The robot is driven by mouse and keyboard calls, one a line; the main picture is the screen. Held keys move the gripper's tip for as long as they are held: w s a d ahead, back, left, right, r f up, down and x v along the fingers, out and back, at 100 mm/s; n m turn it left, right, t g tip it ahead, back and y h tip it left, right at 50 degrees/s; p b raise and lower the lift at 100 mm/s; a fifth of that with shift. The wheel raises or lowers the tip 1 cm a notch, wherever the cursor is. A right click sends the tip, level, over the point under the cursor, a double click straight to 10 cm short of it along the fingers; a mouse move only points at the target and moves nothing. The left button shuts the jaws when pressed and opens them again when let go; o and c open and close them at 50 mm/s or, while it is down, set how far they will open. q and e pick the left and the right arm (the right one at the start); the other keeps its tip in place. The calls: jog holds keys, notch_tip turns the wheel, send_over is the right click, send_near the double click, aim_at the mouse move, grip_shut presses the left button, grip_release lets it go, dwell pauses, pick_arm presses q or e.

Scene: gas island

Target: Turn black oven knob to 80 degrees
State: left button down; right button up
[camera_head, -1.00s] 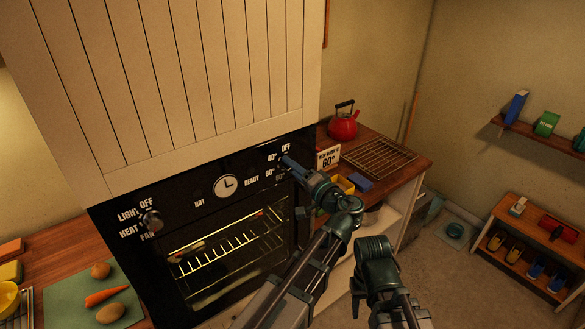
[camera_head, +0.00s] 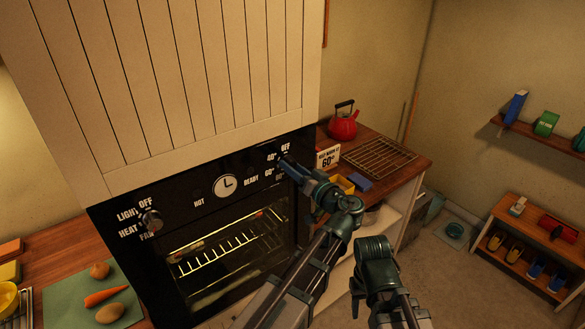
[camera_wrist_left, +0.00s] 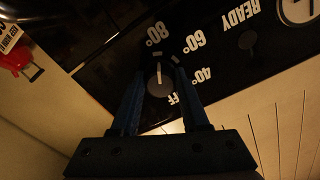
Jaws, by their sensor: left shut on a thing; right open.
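The black oven knob (camera_wrist_left: 158,82) sits on the black control panel (camera_head: 205,187) and shows between my left gripper's blue fingers in the left wrist view. Its white pointer line points up in that view, toward the 80° label (camera_wrist_left: 155,33). The 60°, 40° and partly hidden OFF labels lie along its right side. My left gripper (camera_wrist_left: 157,88) is shut on the knob. In the head view my left gripper (camera_head: 284,163) covers the knob and some labels. My right gripper (camera_head: 357,285) is open and empty, low in front of the counter.
Another knob (camera_head: 152,220) is at the panel's left, by the LIGHT, HEAT and FAN labels. The oven door (camera_head: 235,245) below is shut. A red kettle (camera_head: 343,122), a 60° sign (camera_head: 328,156) and a wire rack (camera_head: 380,157) stand on the right counter.

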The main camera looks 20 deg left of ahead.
pick_arm(q)
jog(key=shift+s+f, duration=0.1)
jog(key=shift+f, duration=0.05)
dwell(0.4)
jog(key=shift+c, duration=2)
grip_release()
